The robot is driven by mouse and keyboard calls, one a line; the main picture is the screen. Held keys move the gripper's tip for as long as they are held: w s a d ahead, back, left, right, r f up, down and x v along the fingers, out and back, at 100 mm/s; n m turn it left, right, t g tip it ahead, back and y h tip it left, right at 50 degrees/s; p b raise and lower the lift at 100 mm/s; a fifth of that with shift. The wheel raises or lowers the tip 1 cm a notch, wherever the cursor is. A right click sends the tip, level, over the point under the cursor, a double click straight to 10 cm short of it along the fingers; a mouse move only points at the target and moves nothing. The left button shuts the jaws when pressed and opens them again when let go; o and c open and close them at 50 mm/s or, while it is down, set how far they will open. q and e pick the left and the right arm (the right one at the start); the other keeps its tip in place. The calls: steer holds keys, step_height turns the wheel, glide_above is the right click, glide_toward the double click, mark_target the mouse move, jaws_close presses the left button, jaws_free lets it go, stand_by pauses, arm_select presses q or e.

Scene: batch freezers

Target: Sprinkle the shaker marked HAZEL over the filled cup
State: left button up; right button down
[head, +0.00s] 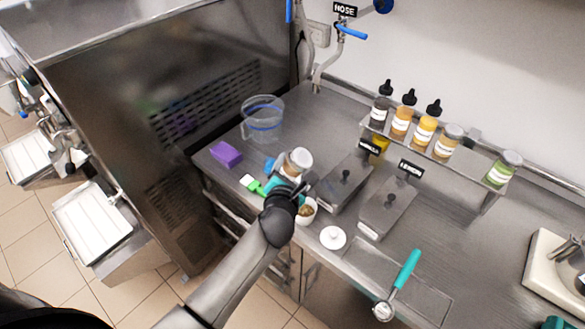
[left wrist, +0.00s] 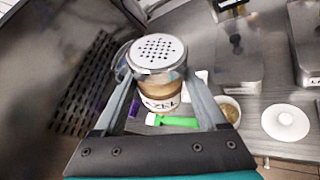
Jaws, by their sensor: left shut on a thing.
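My left gripper (head: 292,176) is shut on a shaker (head: 299,160) with a perforated metal lid. In the left wrist view the shaker (left wrist: 157,88) sits between the fingers (left wrist: 156,82), lid up, and the end of its label reads "ZEL"; the rest of the label is hidden. It looks roughly upright. A small white cup (head: 310,204) with brownish contents stands on the counter, partly hidden by my wrist. In the left wrist view the cup (left wrist: 237,102) is right of the shaker, apart from it. My right gripper is not in view.
A white round lid (head: 333,238) and a teal-handled scoop (head: 408,268) lie on the right. Lidded pans (head: 387,208), a bottle shelf (head: 430,155), a clear pitcher (head: 262,117), a purple block (head: 225,153) and a green-handled tool (head: 252,185) are nearby.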

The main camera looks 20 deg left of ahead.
arm_select(q)
steer(key=shift+r+n+h, duration=0.6)
steer(key=shift+n+h, duration=0.2)
steer(key=shift+n, duration=0.2)
steer(key=shift+r+n+h, duration=0.45)
steer(key=shift+n+h, duration=0.25)
steer(key=shift+n, duration=0.4)
steer(key=s+d, duration=0.2)
steer(key=s, duration=0.5)
steer(key=s+d, duration=0.3)
steer(key=s, duration=0.4)
